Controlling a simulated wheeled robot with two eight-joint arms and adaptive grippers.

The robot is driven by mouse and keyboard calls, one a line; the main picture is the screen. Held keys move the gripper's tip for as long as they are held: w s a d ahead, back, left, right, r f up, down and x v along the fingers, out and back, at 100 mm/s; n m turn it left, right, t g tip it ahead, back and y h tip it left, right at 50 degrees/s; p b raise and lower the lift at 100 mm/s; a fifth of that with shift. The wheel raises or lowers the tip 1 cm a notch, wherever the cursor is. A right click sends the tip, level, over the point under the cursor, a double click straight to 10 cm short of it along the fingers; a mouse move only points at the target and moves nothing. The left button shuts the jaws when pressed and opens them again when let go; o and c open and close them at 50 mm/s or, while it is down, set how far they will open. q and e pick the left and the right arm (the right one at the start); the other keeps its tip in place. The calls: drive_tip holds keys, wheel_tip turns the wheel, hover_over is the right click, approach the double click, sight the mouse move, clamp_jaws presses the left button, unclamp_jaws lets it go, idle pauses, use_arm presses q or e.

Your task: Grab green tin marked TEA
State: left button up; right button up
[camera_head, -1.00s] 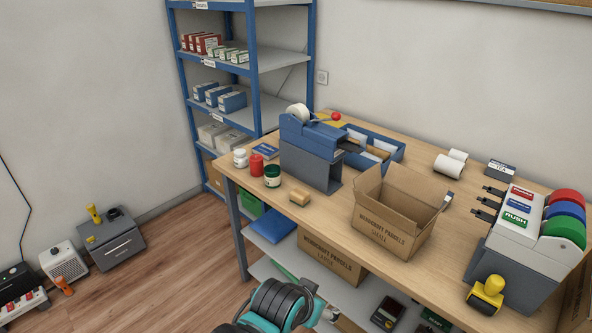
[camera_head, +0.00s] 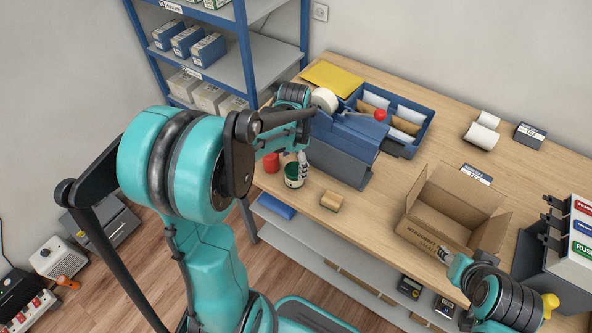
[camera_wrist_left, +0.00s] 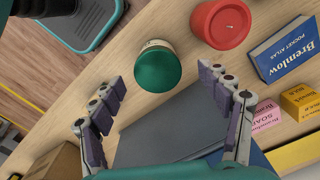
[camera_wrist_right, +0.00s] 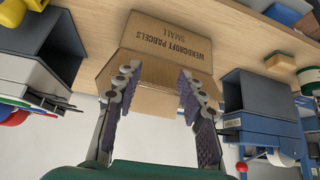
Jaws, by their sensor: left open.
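The green tin (camera_head: 292,181) stands near the left front edge of the table, partly behind my left gripper in the head view. Its round green lid shows in the left wrist view (camera_wrist_left: 158,70); no TEA lettering is readable. My left gripper (camera_head: 302,167) is open and empty right by the tin. In the left wrist view its fingertips (camera_wrist_left: 159,76) spread to either side of the lid, not closed on it. My right gripper (camera_head: 447,262) is in front of the cardboard box; its fingers are apart and empty in the right wrist view (camera_wrist_right: 158,75).
A blue tape dispenser (camera_head: 345,145) is just right of the tin.

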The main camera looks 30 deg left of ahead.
sight(295, 169)
use_arm(q)
drive_tip(key=shift+d+f, duration=0.1)
drive_tip(key=shift+f, duration=0.45)
wheel_tip(295, 169, down, 5)
drive_tip(key=shift+r+b, duration=0.1)
drive_tip(key=shift+b, duration=1.05)
drive_tip(key=shift+r, duration=0.1)
drive_tip(key=c, duration=1.4)
